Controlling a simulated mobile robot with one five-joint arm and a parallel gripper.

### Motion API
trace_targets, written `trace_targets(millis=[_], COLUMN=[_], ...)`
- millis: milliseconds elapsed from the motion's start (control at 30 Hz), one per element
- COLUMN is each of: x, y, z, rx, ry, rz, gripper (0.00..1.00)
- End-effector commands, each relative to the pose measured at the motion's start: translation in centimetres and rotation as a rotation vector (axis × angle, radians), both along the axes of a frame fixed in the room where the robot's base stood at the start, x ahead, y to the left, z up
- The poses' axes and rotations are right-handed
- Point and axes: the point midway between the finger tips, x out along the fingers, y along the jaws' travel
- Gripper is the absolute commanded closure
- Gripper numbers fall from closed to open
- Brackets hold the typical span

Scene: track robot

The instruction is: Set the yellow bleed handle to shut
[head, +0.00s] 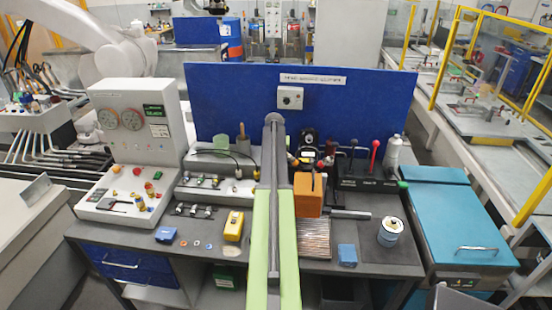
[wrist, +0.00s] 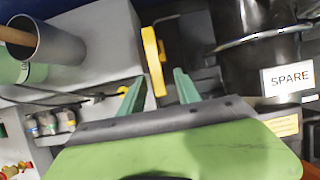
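The yellow handle (wrist: 152,62) shows in the wrist view as a flat bar, running nearly up and down the picture with a slight tilt. It is beside the edge of a light grey box. My gripper (wrist: 158,88) has two green fingers spread apart, one to each side of the bar's lower end, with nothing held between them. I cannot tell whether either finger touches the bar. My gripper is not clearly visible there.
A black cylinder with a SPARE label (wrist: 288,77) stands right of the handle. A grey cup (wrist: 45,42) with a wooden stick is at left, with a dark cable below. An orange box (head: 308,195) stands right of my arm. A blue panel (head: 380,105) backs the bench.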

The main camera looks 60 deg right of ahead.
Motion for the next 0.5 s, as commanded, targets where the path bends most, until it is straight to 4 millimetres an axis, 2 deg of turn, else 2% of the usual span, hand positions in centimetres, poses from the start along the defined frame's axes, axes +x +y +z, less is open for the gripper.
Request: trace_targets(millis=[167,267,500], x=[-0.1,-0.3,-1.0], y=[0.3,0.8,2.7], z=[0.9,2.3,7.3], rx=[0.001,0.001,0.000], ry=[0.000,0.000,0.000], rz=[0.000,0.000,0.001], gripper=[0.61,0.61,0.61])
